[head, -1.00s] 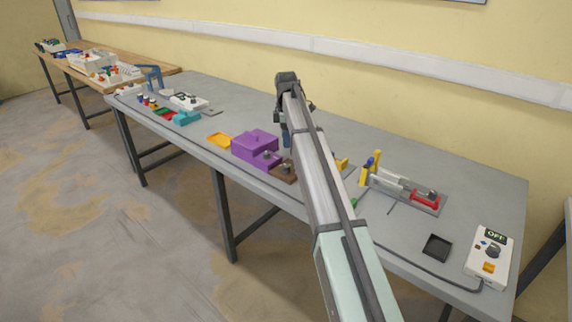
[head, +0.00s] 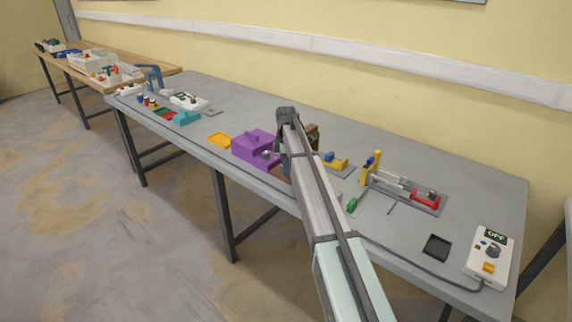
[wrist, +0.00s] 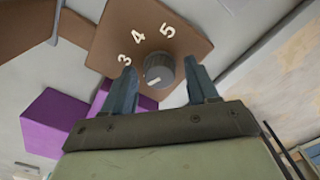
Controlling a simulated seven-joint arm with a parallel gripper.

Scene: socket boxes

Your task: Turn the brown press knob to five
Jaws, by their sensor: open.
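The brown press knob plate (wrist: 185,35) shows in the wrist view with white numbers 3, 4 and 5. Its round grey knob (wrist: 159,70) carries a pale pointer mark on its lower-left side, away from the numbers. My gripper (wrist: 160,66) is open, with one blue-grey finger on each side of the knob. Visible gaps remain between the fingers and the knob in the picture; the height difference is hard to tell. In the head view my gripper (head: 286,153) is low over the table and my arm hides most of the brown plate (head: 286,171).
A purple box (head: 254,142) stands close left of the plate; it also shows in the wrist view (wrist: 55,122). A brown block (head: 313,132) and a yellow part (head: 336,161) stand right of my gripper. A white OFF box (head: 489,256) is far right.

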